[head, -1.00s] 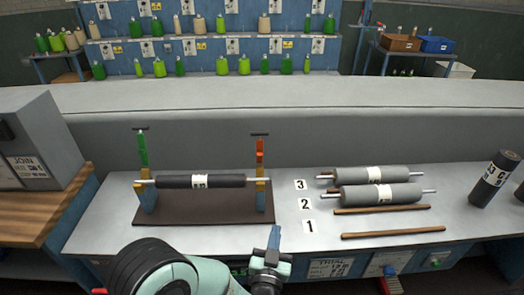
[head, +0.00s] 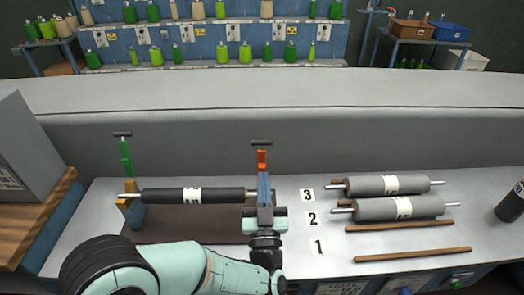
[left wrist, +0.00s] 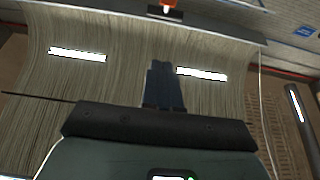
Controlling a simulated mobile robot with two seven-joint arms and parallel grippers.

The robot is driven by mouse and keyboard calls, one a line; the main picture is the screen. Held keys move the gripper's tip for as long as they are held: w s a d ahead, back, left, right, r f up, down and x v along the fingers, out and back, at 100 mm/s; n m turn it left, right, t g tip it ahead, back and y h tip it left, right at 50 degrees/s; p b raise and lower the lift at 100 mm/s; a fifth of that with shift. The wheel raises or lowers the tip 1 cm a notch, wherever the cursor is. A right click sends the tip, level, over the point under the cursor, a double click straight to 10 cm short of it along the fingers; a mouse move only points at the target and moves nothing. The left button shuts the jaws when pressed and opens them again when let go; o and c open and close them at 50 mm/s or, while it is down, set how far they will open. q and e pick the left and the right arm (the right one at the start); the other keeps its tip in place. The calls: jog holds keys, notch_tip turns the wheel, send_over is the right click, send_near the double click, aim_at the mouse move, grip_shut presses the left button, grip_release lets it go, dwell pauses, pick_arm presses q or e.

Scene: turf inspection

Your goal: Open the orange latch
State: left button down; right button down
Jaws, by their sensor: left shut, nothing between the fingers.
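The orange latch (head: 262,159) stands upright at the right end of the stand, with a dark bar across its top. Its lower part is hidden behind my left gripper. My left gripper (head: 264,180) is shut and empty, its fingers pointing away from me just below the visible orange part; I cannot tell whether they touch it. In the left wrist view the shut fingers (left wrist: 163,85) show in the middle, and a bit of orange (left wrist: 167,4) shows at the top edge. A green latch (head: 126,157) stands at the left end. My right gripper is not in view.
A black roller (head: 222,195) with a white label lies between the two latch posts, above a brown base (head: 190,226). Two grey rollers (head: 365,186) and wooden strips lie to the right, beside number cards. A grey wall rises behind the table.

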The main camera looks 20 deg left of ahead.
aim_at(262, 150)
pick_arm(q)
jog(key=shift+w+a+r+p, duration=0.2)
jog(key=shift+w+a, duration=0.5)
jog(key=shift+w, duration=0.7)
jog(key=shift+w+a+r+p, duration=0.15)
jog(key=shift+w+a, duration=0.5)
jog(key=shift+w, duration=0.75)
jog(key=shift+w+a+r+p, duration=0.1)
jog(key=shift+w+a+p, duration=0.15)
jog(key=shift+w+a, duration=0.8)
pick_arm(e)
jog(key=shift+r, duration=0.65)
pick_arm(q)
jog(key=shift+w+d+r, duration=0.1)
jog(key=shift+w+d, duration=0.25)
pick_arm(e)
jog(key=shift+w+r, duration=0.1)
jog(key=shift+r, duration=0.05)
